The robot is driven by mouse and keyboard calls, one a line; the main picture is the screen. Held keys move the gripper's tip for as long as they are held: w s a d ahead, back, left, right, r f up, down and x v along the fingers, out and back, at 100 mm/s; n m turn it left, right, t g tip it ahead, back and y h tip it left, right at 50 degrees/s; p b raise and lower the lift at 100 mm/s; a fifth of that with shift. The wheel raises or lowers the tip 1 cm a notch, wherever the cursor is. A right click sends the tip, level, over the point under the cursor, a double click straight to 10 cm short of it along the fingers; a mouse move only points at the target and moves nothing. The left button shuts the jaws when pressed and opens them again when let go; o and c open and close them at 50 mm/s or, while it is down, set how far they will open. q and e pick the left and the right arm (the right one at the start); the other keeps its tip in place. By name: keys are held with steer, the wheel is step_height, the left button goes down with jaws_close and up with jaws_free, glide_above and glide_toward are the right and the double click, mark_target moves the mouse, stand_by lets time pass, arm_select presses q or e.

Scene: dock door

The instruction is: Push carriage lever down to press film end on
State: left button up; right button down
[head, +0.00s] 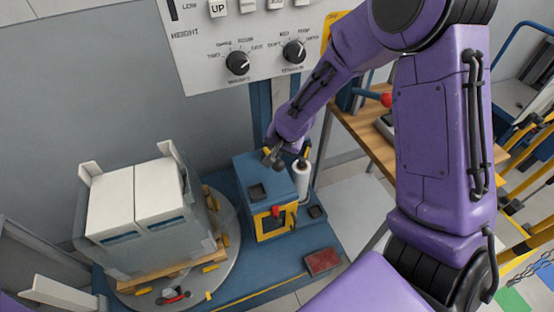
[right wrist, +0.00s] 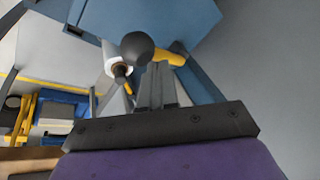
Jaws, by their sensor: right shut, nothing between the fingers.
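The carriage is a blue box (head: 262,178) on the wrapper base, with a white film roll (head: 302,178) at its right side. In the right wrist view the lever shows as a yellow bar (right wrist: 174,58) with a black ball knob (right wrist: 137,46). My right gripper (head: 273,157) is shut and empty at the top of the carriage. In the right wrist view its fingers (right wrist: 156,80) lie just beside and below the knob; I cannot tell whether they touch it. The film roll (right wrist: 118,67) also shows there, partly behind the knob. My left gripper is out of view.
A pallet load (head: 125,245) with white boxes stands on the round turntable (head: 226,262), left of the carriage. The control panel (head: 240,35) hangs on the wall behind. A wooden bench (head: 365,135) stands at the right. A red pad (head: 322,262) lies on the base.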

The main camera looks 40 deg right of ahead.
mark_target(279, 161)
steer(key=shift+s+a+f+b, duration=0.1)
steer(key=shift+s+f+b, duration=0.25)
steer(key=shift+f, duration=0.5)
steer(key=shift+s+a+f+b, duration=0.1)
steer(key=shift+s+f+b, duration=0.25)
steer(key=shift+f, duration=0.5)
stand_by(1.4)
stand_by(0.5)
steer(key=shift+w+d+r+p, duration=0.1)
steer(key=shift+w+r+p, duration=0.15)
steer(key=shift+r+p, duration=0.75)
steer(key=shift+w+d+r+p, duration=0.1)
steer(key=shift+w+r+p, duration=0.25)
steer(key=shift+r+p, duration=0.4)
steer(key=shift+w+d+r+p, duration=0.1)
steer(key=shift+w+r+p, duration=0.3)
steer(key=shift+p, duration=0.55)
steer(key=shift+r, duration=0.15)
steer(key=r+p, duration=0.1)
steer(key=w+r+p, duration=0.1)
steer(key=r+p, duration=0.2)
steer(key=p, duration=0.1)
steer(key=shift+w+d+r, duration=0.2)
steer(key=shift+w+r, duration=0.05)
steer(key=shift+w, duration=0.15)
